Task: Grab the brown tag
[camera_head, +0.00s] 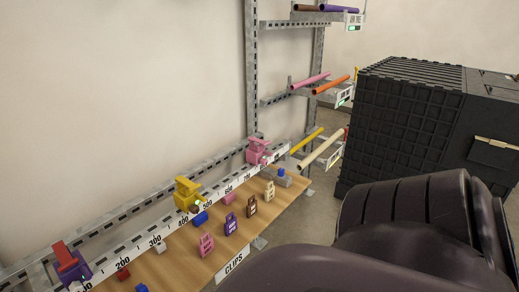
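The brown tag (251,206) stands on the wooden board marked CLIPS, in a row of tags along its front half. The purple tag (231,224) is to its lower left and the cream tag (269,191) to its upper right. A pink tag (206,245) is at the near end of the row. Nothing touches the brown tag. Neither of my grippers is in view.
The wooden board (180,268) also holds small blue, red, pink and white blocks. Behind it runs a numbered rail (137,247) with yellow, pink and purple-red clamps. Racks with coloured pipes stand beyond. A black crate (400,130) is at right. A dark part of mine fills the lower right.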

